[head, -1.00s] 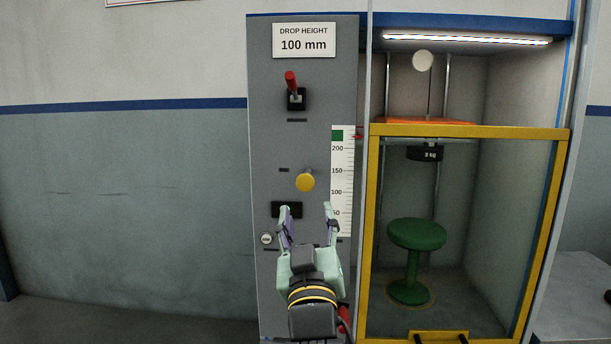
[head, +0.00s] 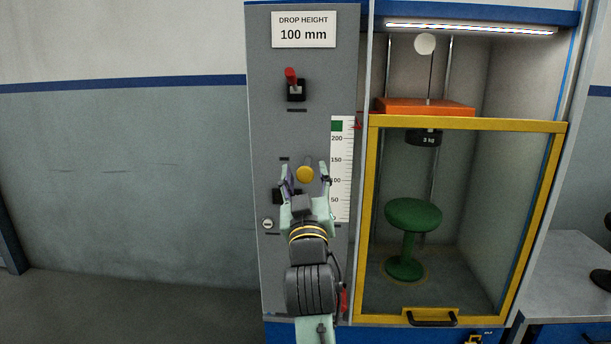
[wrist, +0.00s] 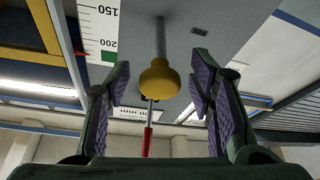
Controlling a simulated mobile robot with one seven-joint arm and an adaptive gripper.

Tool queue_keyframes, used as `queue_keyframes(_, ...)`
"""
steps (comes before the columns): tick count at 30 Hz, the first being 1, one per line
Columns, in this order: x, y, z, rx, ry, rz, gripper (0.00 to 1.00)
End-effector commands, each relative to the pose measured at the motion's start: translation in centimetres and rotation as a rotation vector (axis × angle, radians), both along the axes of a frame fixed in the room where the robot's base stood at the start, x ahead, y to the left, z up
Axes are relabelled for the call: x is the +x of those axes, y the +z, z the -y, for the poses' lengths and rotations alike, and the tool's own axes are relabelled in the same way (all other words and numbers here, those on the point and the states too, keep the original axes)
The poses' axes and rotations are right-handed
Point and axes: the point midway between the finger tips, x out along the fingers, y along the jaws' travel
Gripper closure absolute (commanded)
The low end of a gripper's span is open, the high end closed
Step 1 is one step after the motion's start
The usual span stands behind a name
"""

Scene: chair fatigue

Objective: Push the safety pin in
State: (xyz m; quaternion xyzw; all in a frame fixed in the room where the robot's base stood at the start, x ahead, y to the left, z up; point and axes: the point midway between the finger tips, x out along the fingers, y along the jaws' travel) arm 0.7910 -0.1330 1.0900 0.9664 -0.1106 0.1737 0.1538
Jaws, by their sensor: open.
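The safety pin shows as a round yellow knob (head: 305,174) on the grey panel (head: 270,130). In the wrist view the yellow knob (wrist: 159,79) sits on a grey shaft that stands out from the panel. My gripper (head: 305,170) is open, with its fingers pointing up toward the panel. In the head view the knob appears between the fingertips. In the wrist view it lies between the two purple-padded fingers (wrist: 160,95), with a clear gap on both sides. Whether the fingertips reach as far as the knob in depth is hard to tell.
A red-handled lever (head: 291,78) sits above the knob. A height scale (head: 340,190) runs close to its right. The yellow-framed guard (head: 470,122) encloses a green stool (head: 413,215) under a 3 kg weight (head: 424,138). Open wall lies left of the panel.

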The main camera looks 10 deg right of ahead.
Motion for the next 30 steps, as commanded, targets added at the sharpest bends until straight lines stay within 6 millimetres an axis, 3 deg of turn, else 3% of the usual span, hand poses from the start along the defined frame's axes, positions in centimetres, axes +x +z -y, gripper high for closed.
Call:
queue_keyframes(5, -0.02, 0.0, -0.01, 0.0, 0.0, 0.0, 0.57)
queue_keyframes(24, -0.03, 0.0, 0.0, 0.0, 0.0, 0.0, 1.0)
queue_keyframes(30, -0.04, 0.0, 0.0, 0.0, 0.0, 0.0, 1.0)
